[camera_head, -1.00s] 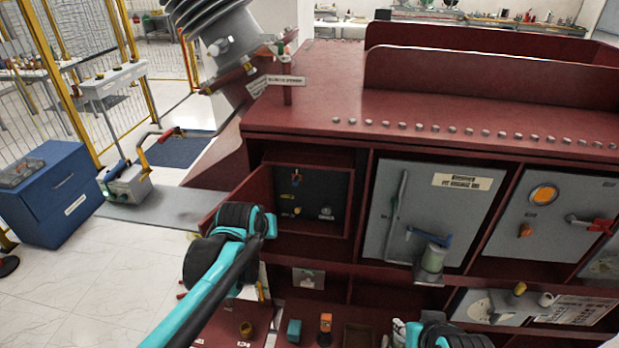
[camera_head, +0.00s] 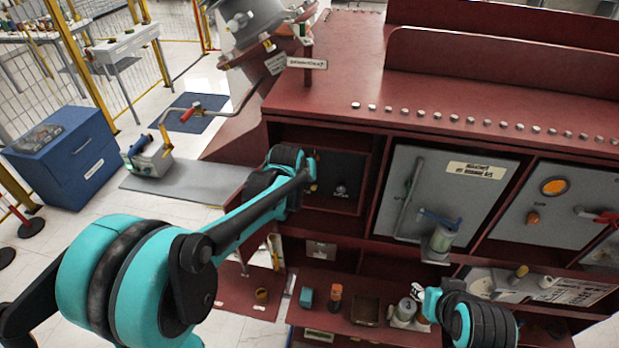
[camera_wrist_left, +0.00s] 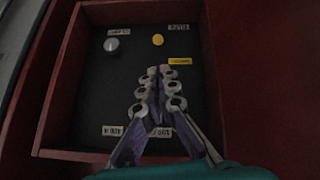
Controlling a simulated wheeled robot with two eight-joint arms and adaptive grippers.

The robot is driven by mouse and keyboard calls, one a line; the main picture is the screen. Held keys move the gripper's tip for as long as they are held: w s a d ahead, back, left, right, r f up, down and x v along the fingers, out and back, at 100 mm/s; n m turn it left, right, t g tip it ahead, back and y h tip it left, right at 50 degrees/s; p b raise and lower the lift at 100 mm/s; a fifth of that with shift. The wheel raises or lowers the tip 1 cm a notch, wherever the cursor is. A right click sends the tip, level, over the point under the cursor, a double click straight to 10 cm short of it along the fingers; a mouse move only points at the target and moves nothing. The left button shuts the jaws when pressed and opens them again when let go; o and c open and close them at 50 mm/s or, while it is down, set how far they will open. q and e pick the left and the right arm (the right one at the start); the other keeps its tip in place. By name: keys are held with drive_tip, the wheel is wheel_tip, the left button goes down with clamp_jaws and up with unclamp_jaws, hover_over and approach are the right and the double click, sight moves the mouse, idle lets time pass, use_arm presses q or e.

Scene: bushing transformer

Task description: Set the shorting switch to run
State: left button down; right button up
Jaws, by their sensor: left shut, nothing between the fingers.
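The small recessed compartment in the red cabinet holds a dark panel (camera_head: 350,170). A grey knob (camera_head: 341,192) shows on it. In the left wrist view the panel (camera_wrist_left: 100,80) carries the pale round knob (camera_wrist_left: 111,44), a yellow round part (camera_wrist_left: 158,40) and several small labels. My left gripper (camera_head: 312,172) reaches into this compartment. In the left wrist view its fingers (camera_wrist_left: 158,74) are shut with nothing between them, over the middle of the panel. They hide what lies behind them, and no switch lever shows clearly. My right gripper (camera_head: 418,293) is low, near the lower shelf; its finger state is unclear.
To the right is a grey door (camera_head: 455,200) with a blue handle (camera_head: 440,219). The lower shelf holds a teal block (camera_head: 306,298), an orange-topped item (camera_head: 335,298) and a dark box (camera_head: 365,311). The compartment's red walls (camera_wrist_left: 62,80) stand close around my left gripper.

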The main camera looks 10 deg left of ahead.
sight(312, 190)
use_arm(q)
drive_tip(key=x, duration=0.8)
drive_tip(key=shift+w+f, duration=0.25)
drive_tip(key=shift+s+f+t+b, duration=0.45)
drive_tip(key=shift+t+b, duration=0.45)
drive_tip(key=shift+b, duration=0.65)
wheel_tip(312, 190, down, 6)
drive_tip(key=s+t+b, duration=0.2)
drive_tip(key=t+b, duration=0.9)
drive_tip(key=b, duration=1.5)
drive_tip(key=shift+s+f+t+h, duration=0.25)
drive_tip(key=shift+s+t+h, duration=0.05)
drive_tip(key=shift+f+b, duration=0.2)
drive_tip(key=shift+b, duration=0.2)
drive_tip(key=shift+f, duration=0.15)
